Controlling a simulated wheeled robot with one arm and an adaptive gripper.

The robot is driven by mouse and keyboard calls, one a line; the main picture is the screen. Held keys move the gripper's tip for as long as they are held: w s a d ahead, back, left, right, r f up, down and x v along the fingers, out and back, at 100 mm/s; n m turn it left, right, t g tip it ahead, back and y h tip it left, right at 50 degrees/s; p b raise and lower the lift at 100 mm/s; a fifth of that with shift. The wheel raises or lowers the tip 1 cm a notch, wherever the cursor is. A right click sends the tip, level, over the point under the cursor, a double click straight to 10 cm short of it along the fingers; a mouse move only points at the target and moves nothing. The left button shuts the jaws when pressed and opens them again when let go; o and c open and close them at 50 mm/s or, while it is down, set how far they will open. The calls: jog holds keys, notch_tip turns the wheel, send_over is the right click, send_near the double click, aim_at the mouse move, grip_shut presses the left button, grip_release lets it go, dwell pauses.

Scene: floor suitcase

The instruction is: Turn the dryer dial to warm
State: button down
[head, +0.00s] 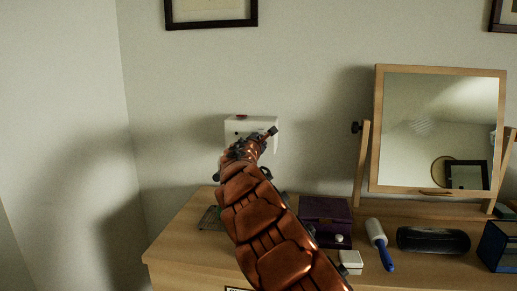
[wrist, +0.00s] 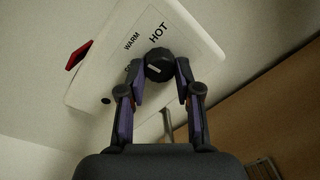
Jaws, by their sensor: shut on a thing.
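The dryer is a white box (head: 236,127) on the wall above the dresser, mostly behind my arm in the head view. In the wrist view its white panel (wrist: 112,58) shows tilted, with a black round dial (wrist: 158,62) and the words WARM and HOT. A third label is largely hidden by the left finger. My gripper (wrist: 159,70) is shut on the dial, one finger on each side of it. A short pale mark shows on the dial; I cannot tell which label it points to.
A red part (wrist: 78,55) sits on the panel's edge. The wooden dresser (head: 180,250) below holds a purple box (head: 322,208), a lint roller (head: 376,235), a black case (head: 432,240) and a tilting mirror (head: 430,120). The wall left of the dryer is clear.

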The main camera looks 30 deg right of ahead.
jog(key=shift+r+m+b, duration=0.1)
jog(key=shift+m+b, duration=0.2)
jog(key=shift+m, duration=0.2)
jog(key=c, duration=0.8)
grip_release()
jog(key=shift+s+a, duration=0.1)
jog(key=shift+v, duration=5.9)
